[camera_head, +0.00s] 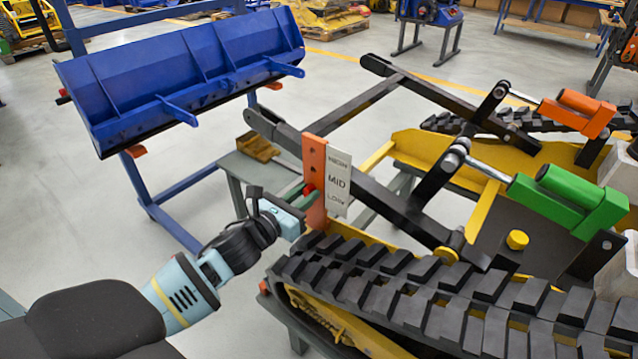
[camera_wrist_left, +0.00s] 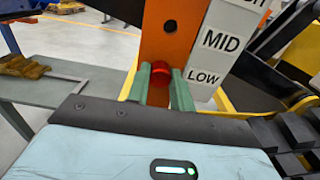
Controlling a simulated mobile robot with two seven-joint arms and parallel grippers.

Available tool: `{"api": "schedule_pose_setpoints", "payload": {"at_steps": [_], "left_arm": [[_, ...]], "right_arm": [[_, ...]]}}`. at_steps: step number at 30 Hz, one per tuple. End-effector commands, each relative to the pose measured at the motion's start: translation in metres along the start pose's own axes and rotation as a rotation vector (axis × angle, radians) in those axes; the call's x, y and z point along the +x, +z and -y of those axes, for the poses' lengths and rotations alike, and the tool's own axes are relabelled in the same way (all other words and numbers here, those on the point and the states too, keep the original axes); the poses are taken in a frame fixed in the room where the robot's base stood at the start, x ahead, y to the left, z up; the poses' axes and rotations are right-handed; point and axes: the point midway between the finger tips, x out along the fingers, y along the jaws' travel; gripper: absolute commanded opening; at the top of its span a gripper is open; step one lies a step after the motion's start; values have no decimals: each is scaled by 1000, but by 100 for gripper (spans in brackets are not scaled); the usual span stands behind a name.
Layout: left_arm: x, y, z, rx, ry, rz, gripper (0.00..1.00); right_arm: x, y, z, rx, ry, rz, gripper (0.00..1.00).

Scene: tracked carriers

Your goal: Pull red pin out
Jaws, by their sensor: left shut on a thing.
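The orange plate (camera_head: 314,158) stands upright by the carrier's black arm. A white sign (camera_head: 338,182) beside it reads HIGH, MID and LOW. The red pin (camera_head: 308,190) sits at the lower part of the plate, roughly level with LOW. In the left wrist view the red pin (camera_wrist_left: 160,71) shows between the green fingers, with an empty dark hole in the orange plate (camera_wrist_left: 168,45) above it. My left gripper (camera_head: 304,194) is shut on the pin, reaching in from the left. How deep the pin sits is hidden. My right gripper is not in view.
The tracked carrier's black rubber track (camera_head: 400,285) runs close below and right of the gripper. A blue bucket (camera_head: 190,75) rests on a blue stand at upper left. A grey-green table (camera_head: 240,168) with yellow-brown gloves stands behind. Open floor lies left.

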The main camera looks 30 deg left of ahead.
Motion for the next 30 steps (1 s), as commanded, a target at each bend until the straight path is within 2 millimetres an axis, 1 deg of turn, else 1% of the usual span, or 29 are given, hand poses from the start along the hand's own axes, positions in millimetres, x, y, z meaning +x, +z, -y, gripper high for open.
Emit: {"api": "schedule_pose_setpoints", "payload": {"at_steps": [30], "left_arm": [[-29,0,0,-1,-1,1,0]], "right_arm": [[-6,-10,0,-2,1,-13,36]]}}
